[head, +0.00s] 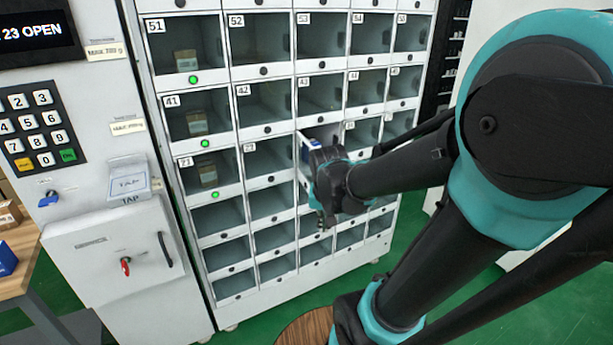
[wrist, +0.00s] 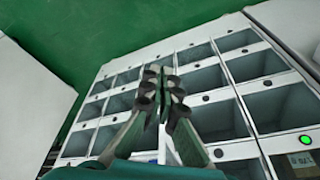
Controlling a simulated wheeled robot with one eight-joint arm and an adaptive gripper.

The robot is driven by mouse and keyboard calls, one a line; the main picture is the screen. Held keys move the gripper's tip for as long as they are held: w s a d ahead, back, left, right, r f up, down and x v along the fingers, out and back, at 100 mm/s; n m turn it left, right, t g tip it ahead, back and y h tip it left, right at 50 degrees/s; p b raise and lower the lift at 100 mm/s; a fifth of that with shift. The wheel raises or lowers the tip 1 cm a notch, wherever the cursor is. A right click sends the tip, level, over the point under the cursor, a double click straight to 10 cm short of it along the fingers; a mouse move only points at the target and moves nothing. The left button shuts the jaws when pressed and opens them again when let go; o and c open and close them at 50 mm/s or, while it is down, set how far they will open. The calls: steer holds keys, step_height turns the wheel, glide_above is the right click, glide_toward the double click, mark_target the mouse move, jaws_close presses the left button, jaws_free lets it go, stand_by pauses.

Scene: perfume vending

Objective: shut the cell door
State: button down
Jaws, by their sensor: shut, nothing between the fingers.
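The vending cabinet (head: 258,190) has rows of cells with clear doors in white frames. Below cell 43 a white-edged door (head: 303,160) appears to stand out from the front, partly hidden by my wrist. A blue patch (head: 313,143) shows beside it; I cannot tell what it is. My gripper (head: 323,225) points down in front of the middle columns, below that door. In the wrist view my gripper (wrist: 166,72) is shut and empty, with the cell grid behind it. I cannot make out the open door in the wrist view.
A display (head: 32,33) reads "23 OPEN" above a keypad (head: 40,128). Green lights mark cells 51, 41 and one below, each holding a small box. A grey panel with a red knob (head: 126,266) stands at left. Green floor (head: 500,315) lies in front.

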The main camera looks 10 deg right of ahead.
mark_target(306, 171)
steer(key=w+a+r+m+g+h, duration=0.1)
steer(key=w+a+r+m+h, duration=0.1)
steer(key=w+a+r+m, duration=0.55)
steer(key=w+a+r+m+g+h, duration=0.1)
steer(key=w+a+r+m+h, duration=0.1)
steer(key=w+r+m, duration=0.6)
steer(key=d+f+n, duration=0.1)
steer(key=d+f, duration=0.2)
steer(key=d+f+n, duration=0.2)
steer(key=d+f, duration=0.1)
steer(key=d, duration=0.1)
steer(key=shift+w+f, duration=0.1)
steer(key=shift+f, duration=0.3)
steer(key=shift+d, duration=0.1)
